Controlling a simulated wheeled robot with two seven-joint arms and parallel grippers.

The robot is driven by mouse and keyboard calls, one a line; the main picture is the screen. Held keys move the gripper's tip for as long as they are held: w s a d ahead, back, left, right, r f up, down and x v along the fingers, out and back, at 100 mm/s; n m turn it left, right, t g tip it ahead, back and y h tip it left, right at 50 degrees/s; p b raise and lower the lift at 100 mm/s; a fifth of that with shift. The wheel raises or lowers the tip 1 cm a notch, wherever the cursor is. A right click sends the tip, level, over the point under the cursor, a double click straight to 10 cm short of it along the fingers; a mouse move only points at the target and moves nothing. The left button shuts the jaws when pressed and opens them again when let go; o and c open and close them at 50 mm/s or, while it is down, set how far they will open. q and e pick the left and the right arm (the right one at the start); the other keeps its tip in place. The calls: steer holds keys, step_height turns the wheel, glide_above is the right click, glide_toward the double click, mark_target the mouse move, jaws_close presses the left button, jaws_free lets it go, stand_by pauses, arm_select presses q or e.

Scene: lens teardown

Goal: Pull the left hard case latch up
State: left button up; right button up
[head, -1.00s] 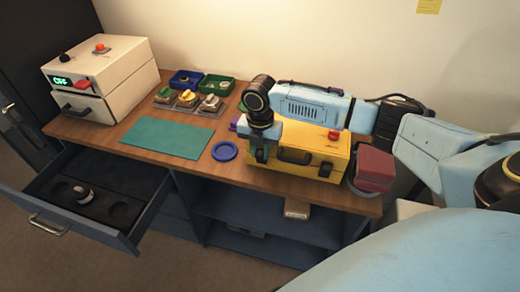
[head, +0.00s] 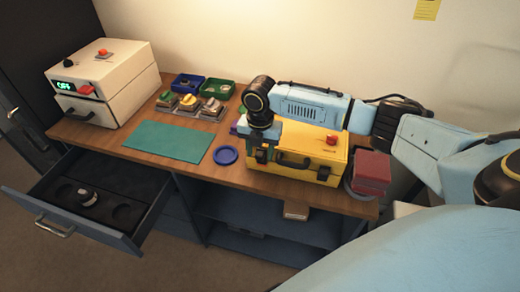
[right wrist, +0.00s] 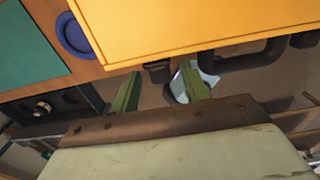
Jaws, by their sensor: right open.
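The yellow hard case (head: 312,144) stands shut near the right end of the bench, with a dark handle (head: 293,162) on its front. Its left latch (right wrist: 158,73) is a small black piece on the front edge, seen in the right wrist view. My right gripper (right wrist: 160,88) is open, with one green finger on each side of that latch; I cannot tell whether they touch it. In the head view, my right wrist hides part of the case's left front corner. The right latch (head: 323,173) shows clear. My left gripper is out of view.
A blue ring (head: 225,155) and a green mat (head: 168,141) lie left of the case. Dark red blocks (head: 371,171) stand close on its right. An open drawer (head: 137,205) juts out at the left front. A white machine (head: 128,68) stands at the back left.

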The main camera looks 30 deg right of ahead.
mark_target(260, 154)
step_height(260, 154, up, 14)
steer(key=shift+f, duration=0.25)
steer(key=shift+f, duration=0.1)
stand_by(0.5)
